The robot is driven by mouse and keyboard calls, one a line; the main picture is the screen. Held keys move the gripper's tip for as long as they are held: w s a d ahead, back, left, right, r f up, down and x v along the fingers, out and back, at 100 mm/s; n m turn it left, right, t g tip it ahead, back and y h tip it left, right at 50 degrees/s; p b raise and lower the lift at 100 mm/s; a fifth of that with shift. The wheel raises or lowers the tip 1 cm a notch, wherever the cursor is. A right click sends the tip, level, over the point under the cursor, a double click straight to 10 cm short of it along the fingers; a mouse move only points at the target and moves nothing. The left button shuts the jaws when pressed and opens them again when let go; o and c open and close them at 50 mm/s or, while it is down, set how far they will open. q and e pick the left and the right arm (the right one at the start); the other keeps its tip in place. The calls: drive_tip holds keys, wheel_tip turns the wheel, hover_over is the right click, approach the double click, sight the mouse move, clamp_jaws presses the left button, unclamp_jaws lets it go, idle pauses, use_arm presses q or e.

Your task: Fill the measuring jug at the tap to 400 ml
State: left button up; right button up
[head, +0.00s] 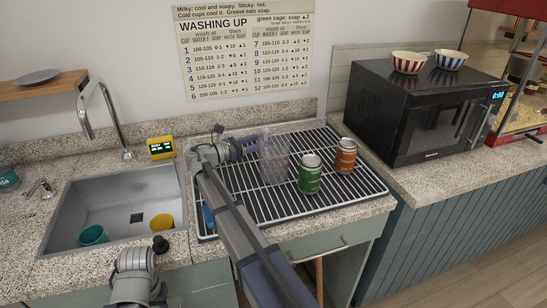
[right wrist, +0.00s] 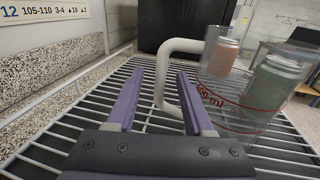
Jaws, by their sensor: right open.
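The clear measuring jug (head: 273,160) with red marks stands upright on the black drying rack, left of the cans. No water shows in it. My right gripper (head: 250,146) reaches over the rack to the jug's left side. In the right wrist view its purple fingers (right wrist: 157,80) are open, with the jug's white handle (right wrist: 163,88) between them and a gap to the fingers. The jug's body (right wrist: 232,108) is just beyond, right of the handle. The chrome arched tap (head: 112,115) rises behind the sink (head: 75,208). My left gripper's fingers do not show.
A green can (head: 310,174) and an orange can (head: 345,156) stand right of the jug on the rack (head: 290,203). A teal cup (head: 92,236) and a yellow cup (head: 162,222) are in the sink.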

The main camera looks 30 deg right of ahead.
sight(274, 136)
drive_tip(key=shift+s+d, duration=0.15)
drive_tip(key=shift+d, duration=2.45)
clamp_jaws()
